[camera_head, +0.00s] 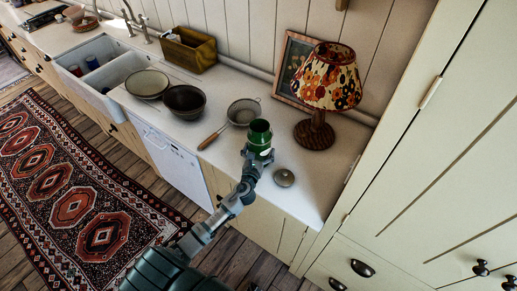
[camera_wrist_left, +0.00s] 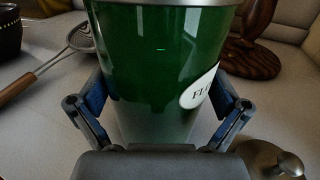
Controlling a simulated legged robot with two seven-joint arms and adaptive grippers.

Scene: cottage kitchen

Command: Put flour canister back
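The flour canister (camera_head: 259,139) is a green cylinder without its lid, upright over the counter near the front edge. In the left wrist view the canister (camera_wrist_left: 150,60) fills the middle, with part of a white label reading "FL" at its right. My left gripper (camera_head: 257,157) has one finger on each side of it, and the blue pads lie against its sides. I cannot tell whether its base touches the counter. A round metal lid with a knob (camera_head: 284,178) lies on the counter to the right; the lid (camera_wrist_left: 272,162) also shows in the left wrist view. My right gripper is out of view.
A sieve (camera_head: 243,112) with a wooden handle lies left of the canister. Two bowls (camera_head: 184,102) stand farther left, before the sink (camera_head: 97,65). A patterned lamp (camera_head: 327,78) and a framed picture stand behind. A tall cupboard (camera_head: 440,150) bounds the right side.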

